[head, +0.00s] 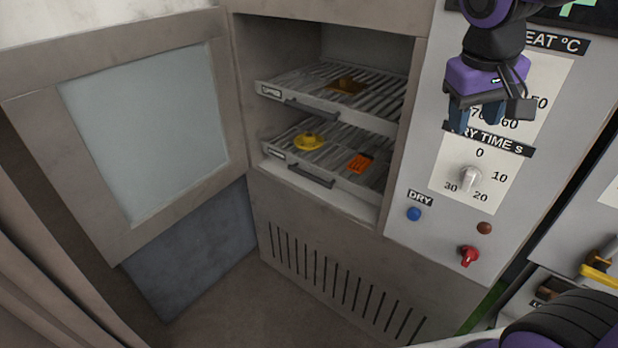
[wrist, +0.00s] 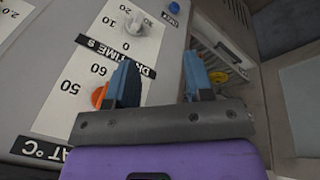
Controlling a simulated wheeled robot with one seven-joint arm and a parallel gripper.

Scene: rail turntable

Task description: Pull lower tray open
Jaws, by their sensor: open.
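The lower tray (head: 345,190) is a ribbed grey tray low in the open cabinet, with a dark bar handle (head: 311,176) on its front. A yellow part (head: 309,142) and an orange part (head: 361,162) lie on it. The upper tray (head: 340,117) sits above it with its own handle (head: 305,105) and a brown piece (head: 347,86). My gripper (head: 476,112) is open and empty in front of the dial panel, up and to the right of both trays. In the wrist view its blue fingers (wrist: 157,82) are apart, with the panel behind them.
The cabinet door (head: 30,110) with its pale window stands swung open to the left. The control panel (head: 415,185) right of the opening carries a dry-time knob (head: 469,178), a blue button (head: 414,214) and a red switch (head: 468,255). The space before the trays is clear.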

